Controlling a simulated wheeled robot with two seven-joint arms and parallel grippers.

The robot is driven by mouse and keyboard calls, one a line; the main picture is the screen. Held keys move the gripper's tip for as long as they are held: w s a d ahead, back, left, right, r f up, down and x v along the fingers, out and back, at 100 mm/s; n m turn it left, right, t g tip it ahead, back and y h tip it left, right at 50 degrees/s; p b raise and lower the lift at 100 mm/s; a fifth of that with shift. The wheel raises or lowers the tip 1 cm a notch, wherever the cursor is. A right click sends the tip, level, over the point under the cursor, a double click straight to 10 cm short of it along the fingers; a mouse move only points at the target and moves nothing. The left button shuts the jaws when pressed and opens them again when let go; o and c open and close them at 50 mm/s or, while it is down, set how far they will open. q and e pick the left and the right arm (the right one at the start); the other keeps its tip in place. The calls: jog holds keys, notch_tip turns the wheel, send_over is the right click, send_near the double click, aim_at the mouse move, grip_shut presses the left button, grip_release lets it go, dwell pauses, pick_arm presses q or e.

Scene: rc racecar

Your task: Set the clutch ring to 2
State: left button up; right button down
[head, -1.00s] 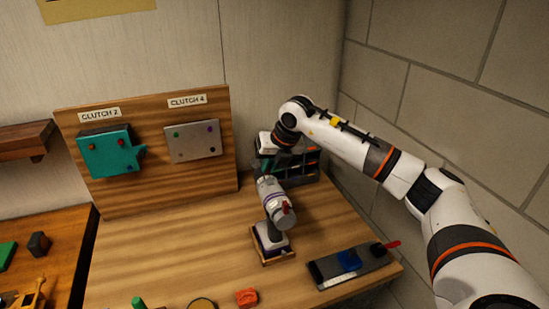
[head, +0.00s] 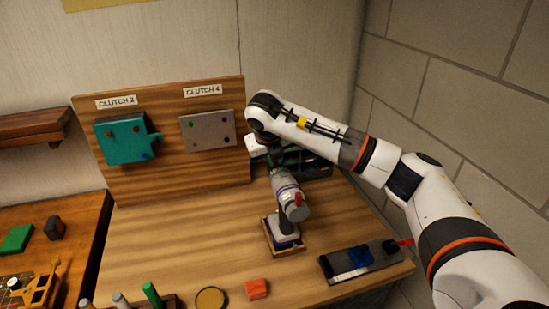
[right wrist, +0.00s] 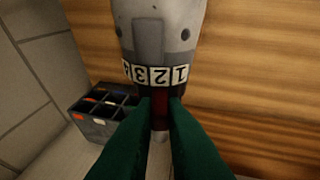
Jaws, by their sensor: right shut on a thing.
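The grey-white cordless drill (head: 288,200) stands upright in a small wooden holder (head: 302,250) on the bench; its body (right wrist: 160,25) also fills the top of the right wrist view. Its clutch ring (right wrist: 157,75) has a white number band, seen upside down, with 3, 2 and 1 and part of another number. A raised grey ridge (right wrist: 149,40) on the body sits over the border of 3 and 2. My right gripper (right wrist: 160,97) has its green fingers shut on a dark red part at the ring. In the head view its fingers are mostly hidden. My left gripper is out of view.
A wooden backboard (head: 165,185) carries a teal block (head: 128,140) labelled CLUTCH 2 and a grey plate (head: 208,130) labelled CLUTCH 4. A dark compartment box (right wrist: 97,112) is behind the drill. A black tray (head: 350,262) and a red block (head: 257,288) lie nearer.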

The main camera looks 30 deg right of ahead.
jog(key=c, duration=1.5)
grip_release()
jog(key=b+v, duration=0.2)
jog(key=v, duration=1)
jog(key=shift+s+b, duration=0.1)
jog(key=shift+b, duration=0.25)
jog(key=shift+a, duration=0.1)
